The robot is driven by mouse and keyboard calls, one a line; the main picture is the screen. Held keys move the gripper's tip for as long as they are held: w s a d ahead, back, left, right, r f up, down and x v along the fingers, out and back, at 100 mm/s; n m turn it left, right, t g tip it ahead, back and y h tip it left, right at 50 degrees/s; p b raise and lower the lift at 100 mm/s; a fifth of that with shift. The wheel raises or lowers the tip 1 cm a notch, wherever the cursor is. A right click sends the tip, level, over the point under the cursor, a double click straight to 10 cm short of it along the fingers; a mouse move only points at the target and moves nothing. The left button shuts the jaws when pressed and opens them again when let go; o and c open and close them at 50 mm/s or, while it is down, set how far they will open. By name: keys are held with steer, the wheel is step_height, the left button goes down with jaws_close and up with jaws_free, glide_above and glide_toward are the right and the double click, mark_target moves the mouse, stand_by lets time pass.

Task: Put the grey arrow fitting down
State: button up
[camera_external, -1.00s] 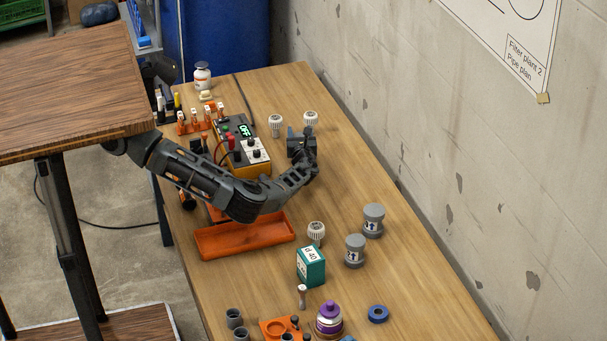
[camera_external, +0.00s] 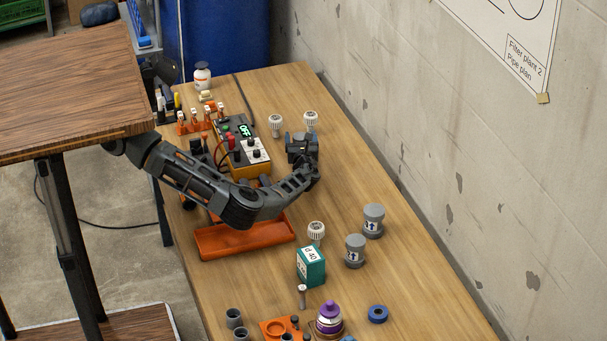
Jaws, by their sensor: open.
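Two grey fittings with arrow labels stand upright on the wooden bench: one grey arrow fitting (camera_external: 373,221) is nearer the wall, the other grey arrow fitting (camera_external: 355,251) is just in front and to its left. My gripper (camera_external: 299,146) is open, farther back on the bench, close to two white ribbed knobs. It is well apart from both fittings. I see nothing held in it, though the dark gripper body hides part of the space between the fingers.
White ribbed knobs (camera_external: 276,123) stand near my gripper. An orange tray (camera_external: 245,241) and a power supply (camera_external: 243,147) lie by the arm. A teal box (camera_external: 311,267), a purple-capped bottle (camera_external: 330,318) and a blue ring (camera_external: 377,314) stand in front. The right bench strip is clear.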

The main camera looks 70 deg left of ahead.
steer(key=v, duration=0.9)
steer(key=shift+o, duration=0.9)
stand_by(0.4)
